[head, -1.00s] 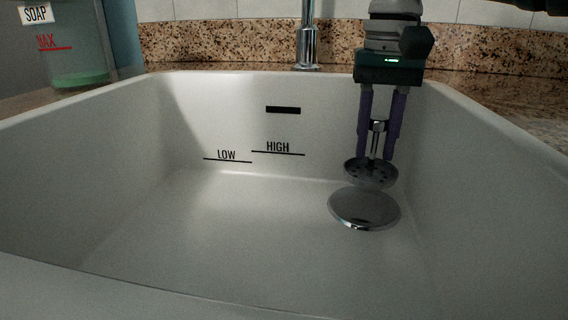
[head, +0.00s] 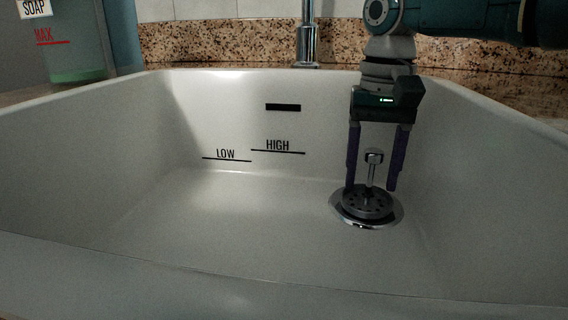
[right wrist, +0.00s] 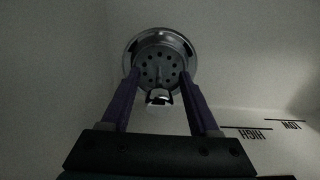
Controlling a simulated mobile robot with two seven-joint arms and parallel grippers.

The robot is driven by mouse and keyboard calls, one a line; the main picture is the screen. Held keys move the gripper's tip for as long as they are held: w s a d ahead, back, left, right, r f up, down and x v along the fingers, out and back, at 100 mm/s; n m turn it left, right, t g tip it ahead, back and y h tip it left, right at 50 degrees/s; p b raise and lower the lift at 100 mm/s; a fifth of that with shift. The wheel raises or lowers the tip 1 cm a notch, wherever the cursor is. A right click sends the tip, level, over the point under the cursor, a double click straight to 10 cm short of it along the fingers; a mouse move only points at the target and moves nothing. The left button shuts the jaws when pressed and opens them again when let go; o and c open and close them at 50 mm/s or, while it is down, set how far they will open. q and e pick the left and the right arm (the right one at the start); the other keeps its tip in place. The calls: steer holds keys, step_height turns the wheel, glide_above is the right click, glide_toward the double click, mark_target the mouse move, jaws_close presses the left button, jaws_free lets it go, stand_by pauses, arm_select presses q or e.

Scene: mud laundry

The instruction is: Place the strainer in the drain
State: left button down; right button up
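The strainer (head: 368,201) is a dark metal disc with holes and an upright stem with a knob. It sits at the drain (head: 393,220), a shiny metal ring in the sink floor; whether it is fully seated I cannot tell. In the right wrist view the strainer (right wrist: 158,68) lies inside the drain ring (right wrist: 131,50), slightly off its centre. My right gripper (head: 372,188) is open, its purple fingers apart on both sides of the stem, touching neither side of the knob. My left gripper is not in view.
White sink walls surround the drain, with the right wall (head: 480,170) close to my right gripper. A faucet (head: 307,45) stands behind the back rim. A soap container (head: 70,45) is at the far left. The sink floor to the left is clear.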

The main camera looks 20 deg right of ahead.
steer(key=shift+r, duration=0.1)
step_height(320, 180, up, 12)
steer(key=p, duration=0.4)
steer(key=shift+r, duration=0.1)
